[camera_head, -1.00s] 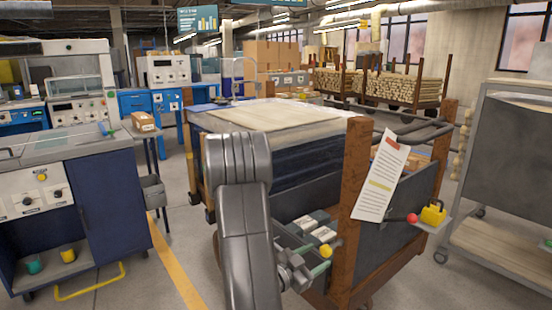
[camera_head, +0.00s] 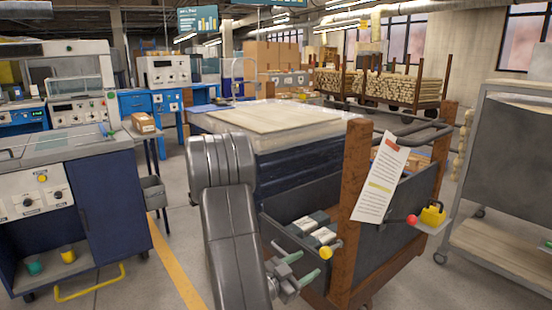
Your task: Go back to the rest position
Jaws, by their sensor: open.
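My arm rises in the lower middle of the head camera view. My gripper (camera_head: 303,267) is at its lower end, with its two green-tipped fingers apart and nothing seen between them. It shows in front of the wooden-posted cart (camera_head: 352,215), left of the near post in the picture. I cannot tell how far it is from the cart. Part of the cart's near left side is hidden by my arm.
The cart holds small dark boxes with white tops (camera_head: 312,228). A paper sheet (camera_head: 381,180) hangs at its post. A blue machine cabinet (camera_head: 100,205) stands left, a grey rack (camera_head: 505,180) right. Floor with a yellow line (camera_head: 172,262) is clear between cabinet and arm.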

